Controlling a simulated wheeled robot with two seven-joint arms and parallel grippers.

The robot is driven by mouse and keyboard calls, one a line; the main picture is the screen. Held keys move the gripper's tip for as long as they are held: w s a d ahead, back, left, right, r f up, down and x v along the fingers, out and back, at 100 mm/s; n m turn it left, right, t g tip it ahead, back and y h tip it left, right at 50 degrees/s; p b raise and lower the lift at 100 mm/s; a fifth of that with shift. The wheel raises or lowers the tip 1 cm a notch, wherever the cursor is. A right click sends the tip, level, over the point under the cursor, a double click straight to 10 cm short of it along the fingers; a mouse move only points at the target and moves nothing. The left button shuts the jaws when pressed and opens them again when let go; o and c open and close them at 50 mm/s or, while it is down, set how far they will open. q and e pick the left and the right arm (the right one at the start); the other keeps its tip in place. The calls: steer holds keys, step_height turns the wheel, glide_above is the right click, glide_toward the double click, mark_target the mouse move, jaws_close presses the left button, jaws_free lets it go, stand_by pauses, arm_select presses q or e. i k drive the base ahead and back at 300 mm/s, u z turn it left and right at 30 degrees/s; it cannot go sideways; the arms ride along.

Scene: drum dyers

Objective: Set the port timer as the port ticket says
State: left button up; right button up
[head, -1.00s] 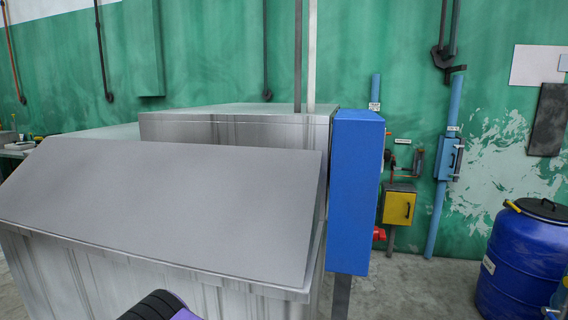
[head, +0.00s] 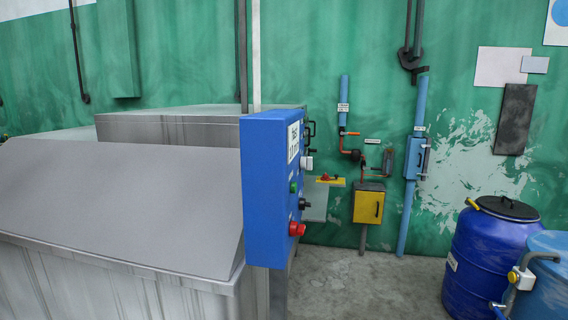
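I cannot make out a port timer or a port ticket for certain. A blue control box (head: 268,190) stands at the right end of a grey metal machine (head: 120,205). Its right-hand face shows at a steep angle. That face carries a white label (head: 293,141) with dark marks too small to read, a green button (head: 293,187), a black knob (head: 304,204) and a red button (head: 297,229). A white piece (head: 306,163) sticks out below the label. Neither of my grippers is in view.
A yellow box (head: 366,206) and blue pipes (head: 408,200) are on the green wall (head: 190,70). A blue barrel (head: 482,255) and a lighter blue drum (head: 545,285) stand at the right. Grey floor (head: 365,285) lies open between machine and barrel.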

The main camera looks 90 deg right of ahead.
mark_target(306, 162)
steer(key=u, duration=0.15)
steer(key=k, duration=0.65)
steer(key=z, duration=2.3)
